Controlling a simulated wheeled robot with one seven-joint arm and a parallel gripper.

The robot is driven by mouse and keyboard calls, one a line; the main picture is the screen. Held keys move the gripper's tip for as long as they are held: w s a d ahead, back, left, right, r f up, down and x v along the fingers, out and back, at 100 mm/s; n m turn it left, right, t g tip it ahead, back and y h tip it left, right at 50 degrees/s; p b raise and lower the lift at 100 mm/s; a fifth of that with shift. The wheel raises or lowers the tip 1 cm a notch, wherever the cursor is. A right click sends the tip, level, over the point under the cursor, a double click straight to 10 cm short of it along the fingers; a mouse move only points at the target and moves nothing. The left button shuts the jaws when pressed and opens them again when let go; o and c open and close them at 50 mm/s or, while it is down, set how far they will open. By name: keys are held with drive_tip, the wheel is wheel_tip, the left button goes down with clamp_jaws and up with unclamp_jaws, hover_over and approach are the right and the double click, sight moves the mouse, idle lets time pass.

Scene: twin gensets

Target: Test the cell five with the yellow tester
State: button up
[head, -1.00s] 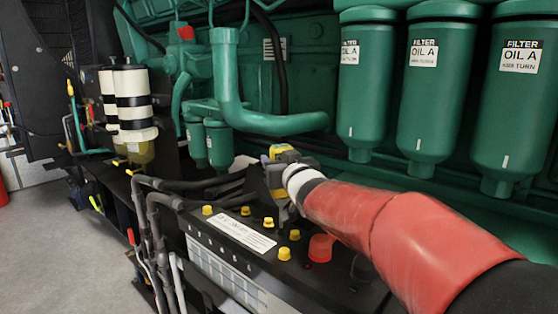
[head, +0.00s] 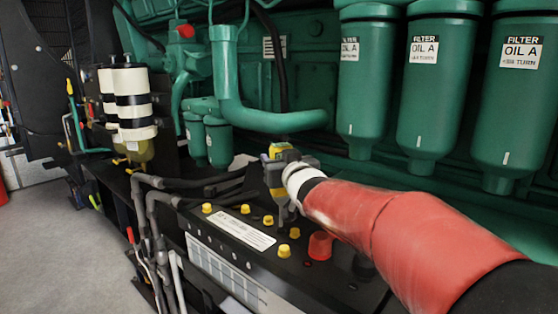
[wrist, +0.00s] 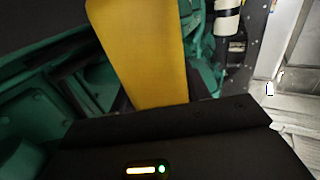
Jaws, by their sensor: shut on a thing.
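My gripper (head: 279,172) is shut on the yellow tester (head: 277,192), above the far side of the black battery (head: 335,277). The tester's yellow body fills the upper middle of the wrist view (wrist: 140,50), above my dark gripper housing. In the head view, a thin grey tip points down beside the yellow caps; I cannot tell whether it touches the battery. Several yellow cell caps (head: 268,220) stand on the battery top around a white label (head: 233,230). The cell numbers are too small to read, so I cannot tell which is cell five.
A larger red cap (head: 320,246) sits on the battery near my forearm. Grey hoses (head: 150,205) run along its left side. Green oil filters (head: 433,90) hang at the right, and a thick green pipe (head: 265,118) passes behind.

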drive_tip(key=shift+f+b, duration=0.5)
drive_tip(key=shift+f, duration=0.15)
idle(1.4)
drive_tip(key=shift+r, duration=0.15)
